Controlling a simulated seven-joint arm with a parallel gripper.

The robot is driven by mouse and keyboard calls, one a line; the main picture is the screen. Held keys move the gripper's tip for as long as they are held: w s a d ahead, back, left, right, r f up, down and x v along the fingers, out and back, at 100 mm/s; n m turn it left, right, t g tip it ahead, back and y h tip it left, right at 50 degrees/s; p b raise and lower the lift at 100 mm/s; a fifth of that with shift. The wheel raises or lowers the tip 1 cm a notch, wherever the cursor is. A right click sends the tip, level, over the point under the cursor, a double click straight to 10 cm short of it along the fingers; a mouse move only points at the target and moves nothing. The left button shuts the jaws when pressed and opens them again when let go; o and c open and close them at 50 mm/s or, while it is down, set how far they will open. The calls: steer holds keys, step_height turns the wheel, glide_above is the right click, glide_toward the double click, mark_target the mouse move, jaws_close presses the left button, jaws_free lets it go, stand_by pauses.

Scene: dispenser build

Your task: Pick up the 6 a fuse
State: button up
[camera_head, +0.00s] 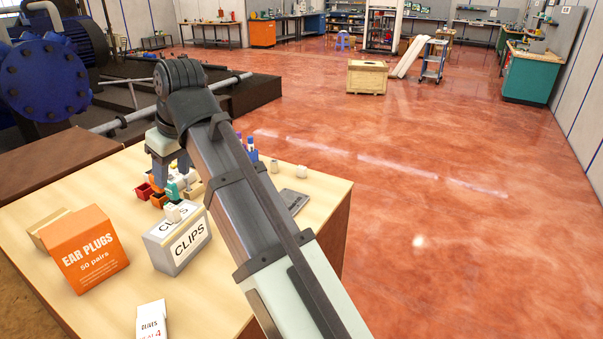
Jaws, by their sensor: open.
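My gripper (171,178) points down over a cluster of small coloured bins on the wooden table (50,205), its fingers apart. A red bin (143,191) and an orange bin (159,201) show beside and below the fingers. A small white and teal item (172,190) is close under the gripper; I cannot tell whether it touches a finger. I cannot make out a 6 A fuse. The items in the bins are too small to identify, and my arm and gripper hide part of the cluster.
A grey-white CLIPS box (182,246), an orange EAR PLUGS box (88,258) and a small white box (151,320) stand nearer the camera. Bare tabletop separates the front boxes.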

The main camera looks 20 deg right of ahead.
steer(key=w+d+f+m, duration=0.25)
steer(key=w+d, duration=0.25)
steer(key=d, duration=0.6)
steer(key=w+d+f+m+h, duration=0.15)
steer(key=w+d+f, duration=0.3)
steer(key=d, duration=0.75)
steer(key=w+d+f+m, duration=0.25)
steer(key=w+d, duration=0.35)
steer(key=d, duration=0.5)
steer(key=m+y, duration=0.2)
steer(key=m, duration=2.8)
glide_toward(304, 167)
steer(key=shift+n+h, duration=0.25)
steer(key=x, duration=0.3)
steer(key=s+x, duration=0.1)
steer(key=shift+w+f, duration=0.15)
steer(key=shift+f, duration=0.4)
steer(key=shift+w+a+r+x, duration=0.1)
steer(key=shift+a+x, duration=0.05)
steer(key=shift+x, duration=0.75)
steer(key=shift+w+a+r+x, duration=0.1)
steer(key=shift+a+x, duration=0.05)
steer(key=shift+x, duration=0.75)
steer(key=shift+w+a+r+x, duration=0.1)
steer(key=shift+w+a+x, duration=0.05)
steer(key=shift+x, duration=0.75)
jaws_close()
